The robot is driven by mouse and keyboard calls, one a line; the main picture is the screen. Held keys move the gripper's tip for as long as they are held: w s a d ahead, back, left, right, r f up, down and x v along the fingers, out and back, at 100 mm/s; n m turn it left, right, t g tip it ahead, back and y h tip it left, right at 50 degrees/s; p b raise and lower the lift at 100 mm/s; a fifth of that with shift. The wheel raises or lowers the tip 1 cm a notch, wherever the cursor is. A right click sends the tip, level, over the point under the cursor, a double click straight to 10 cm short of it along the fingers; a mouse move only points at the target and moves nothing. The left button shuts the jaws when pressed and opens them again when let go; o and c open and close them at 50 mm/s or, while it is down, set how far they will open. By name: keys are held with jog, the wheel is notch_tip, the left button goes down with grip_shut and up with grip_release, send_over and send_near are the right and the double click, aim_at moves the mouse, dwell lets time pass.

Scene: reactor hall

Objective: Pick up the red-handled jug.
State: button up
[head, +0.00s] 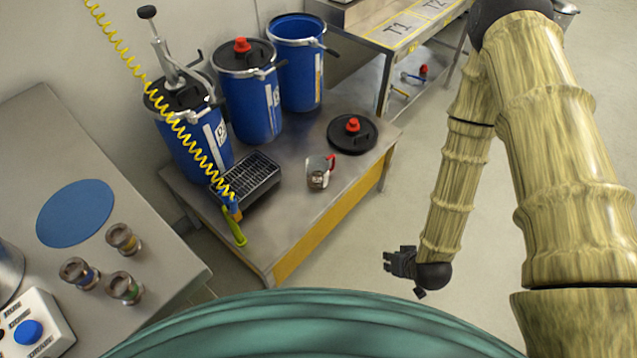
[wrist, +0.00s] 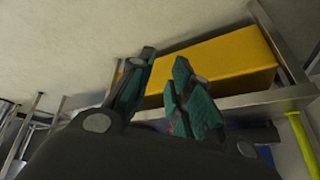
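The red-handled jug (head: 318,178) is a small clear vessel with a red handle. It stands on the steel bench (head: 300,215), between the black grate and the loose black lid. My gripper (head: 389,262) is over the floor, to the right of the bench's front corner and apart from the jug. In the wrist view, its two teal-padded fingers (wrist: 165,68) stand apart with nothing visible between them. I cannot make out the jug in the wrist view.
Blue drums (head: 250,105) stand along the bench's back. A black lid with a red knob (head: 352,136) lies right of the jug; a grate (head: 248,180) and yellow coiled hose (head: 190,142) are left.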

jog(key=w+a+f+n+t+y+b, duration=0.1)
jog(key=w+a+f+t+y+b, duration=0.15)
jog(key=w+b, duration=0.45)
jog(key=w+a+f+n+t+y+b, duration=0.1)
jog(key=w+a+t+b, duration=0.25)
jog(key=w, duration=0.65)
jog(key=n+t+y+b, duration=0.3)
jog(key=t+y+b, duration=0.1)
jog(key=b, duration=0.7)
send_near(334, 163)
jog(key=b+x, duration=0.1)
jog(key=x, duration=0.4)
jog(key=shift+w+d, duration=0.15)
jog(key=shift+w, duration=0.1)
jog(key=shift+b+x, duration=1.35)
jog(key=shift+x, duration=1.25)
jog(key=shift+s, duration=0.1)
grip_shut()
